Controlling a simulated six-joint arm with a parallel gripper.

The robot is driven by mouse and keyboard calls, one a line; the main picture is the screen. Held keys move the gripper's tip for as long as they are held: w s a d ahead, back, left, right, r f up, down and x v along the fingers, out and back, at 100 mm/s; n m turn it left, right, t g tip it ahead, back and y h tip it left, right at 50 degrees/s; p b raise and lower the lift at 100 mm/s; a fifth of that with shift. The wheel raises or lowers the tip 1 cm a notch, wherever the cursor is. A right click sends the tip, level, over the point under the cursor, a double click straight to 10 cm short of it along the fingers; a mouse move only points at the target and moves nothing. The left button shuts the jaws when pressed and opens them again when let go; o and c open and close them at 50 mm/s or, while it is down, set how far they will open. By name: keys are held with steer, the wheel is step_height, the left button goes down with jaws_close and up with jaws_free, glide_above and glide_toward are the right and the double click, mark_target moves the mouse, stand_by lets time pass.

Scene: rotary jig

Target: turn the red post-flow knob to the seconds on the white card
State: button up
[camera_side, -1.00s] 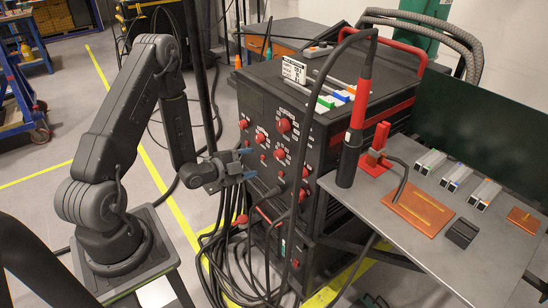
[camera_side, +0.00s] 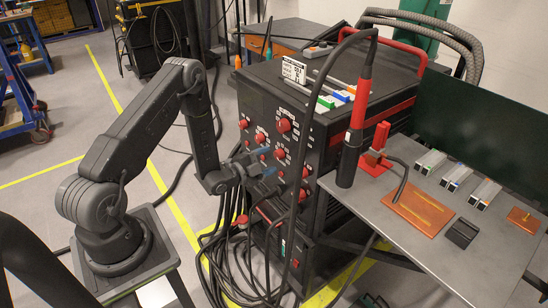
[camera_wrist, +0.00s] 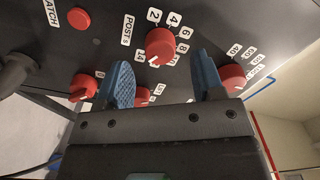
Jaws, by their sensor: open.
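The red post-flow knob (camera_wrist: 160,45), beside the label "POST s", is on the dark panel in the wrist view. Numbers such as 2, 4, 6, 8 and 14 ring it. A pale mark shows at its lower edge; its exact reading is unclear. My gripper (camera_wrist: 164,78) is open, its two blue fingers on either side below the knob in the picture, with nothing between them. In the side view my gripper (camera_side: 261,164) is at the machine's front panel. The white card (camera_side: 294,70) stands on the machine's top; its writing is too small to read.
Other red knobs sit nearby, one to the right (camera_wrist: 232,77), one at the left (camera_wrist: 83,87) and one partly hidden behind the fingers (camera_wrist: 142,95). Cables hang before the machine (camera_side: 345,115). A grey table (camera_side: 440,255) with a torch holder stands right.

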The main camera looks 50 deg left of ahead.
mark_target(276, 156)
steer(key=shift+w, duration=1.6)
steer(key=c, duration=0.9)
